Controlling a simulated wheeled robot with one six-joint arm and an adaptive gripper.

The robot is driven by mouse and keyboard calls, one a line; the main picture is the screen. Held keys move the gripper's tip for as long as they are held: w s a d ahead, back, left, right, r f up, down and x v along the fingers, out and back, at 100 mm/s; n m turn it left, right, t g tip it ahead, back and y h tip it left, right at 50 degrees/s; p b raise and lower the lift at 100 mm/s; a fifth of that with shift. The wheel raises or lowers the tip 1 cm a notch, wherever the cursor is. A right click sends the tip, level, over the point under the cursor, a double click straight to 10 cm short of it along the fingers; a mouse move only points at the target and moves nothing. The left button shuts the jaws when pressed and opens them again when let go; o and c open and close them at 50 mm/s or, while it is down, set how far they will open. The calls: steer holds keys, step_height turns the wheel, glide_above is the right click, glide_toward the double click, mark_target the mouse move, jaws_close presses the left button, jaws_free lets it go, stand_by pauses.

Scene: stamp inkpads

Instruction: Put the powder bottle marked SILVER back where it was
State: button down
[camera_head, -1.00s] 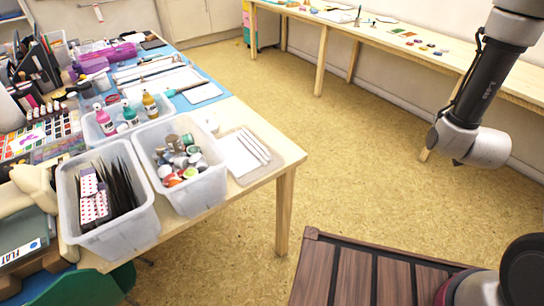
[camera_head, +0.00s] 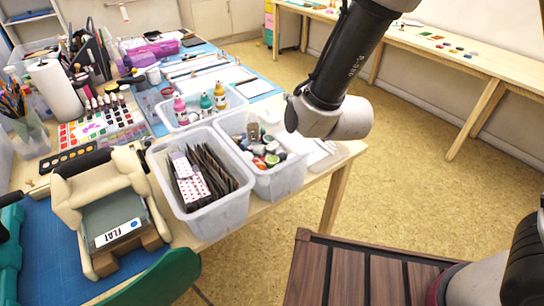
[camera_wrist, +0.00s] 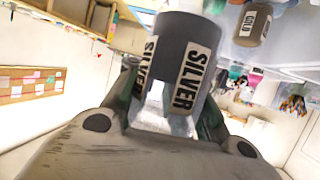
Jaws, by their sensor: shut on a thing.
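In the wrist view, the grey powder bottle marked SILVER (camera_wrist: 187,70) is between the fingers of my gripper (camera_wrist: 168,108), which is shut on it. A second, brownish-grey bottle marked GOLD (camera_wrist: 253,24) is at the upper right, apart from the held one. I cannot tell which spot the bottle came from.
A clear bin of small jars (camera_head: 292,183) stands beside a bin of dark packets (camera_head: 222,222). Behind them, a shallow tray (camera_head: 172,124) holds pink, teal and yellow bottles. Open floor (camera_head: 400,190) lies right of the table.

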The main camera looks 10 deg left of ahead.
steer(key=s+a+r+n+g+y, duration=0.1)
steer(key=s+a, duration=0.5)
steer(key=shift+a+r, duration=0.15)
steer(key=shift+r, duration=0.05)
step_height(320, 180, down, 10)
steer(key=shift+r, duration=0.2)
steer(key=shift+f, duration=0.15)
steer(key=c, duration=1.2)
jaws_free()
steer(key=shift+f, duration=0.1)
steer(key=shift+c, duration=0.2)
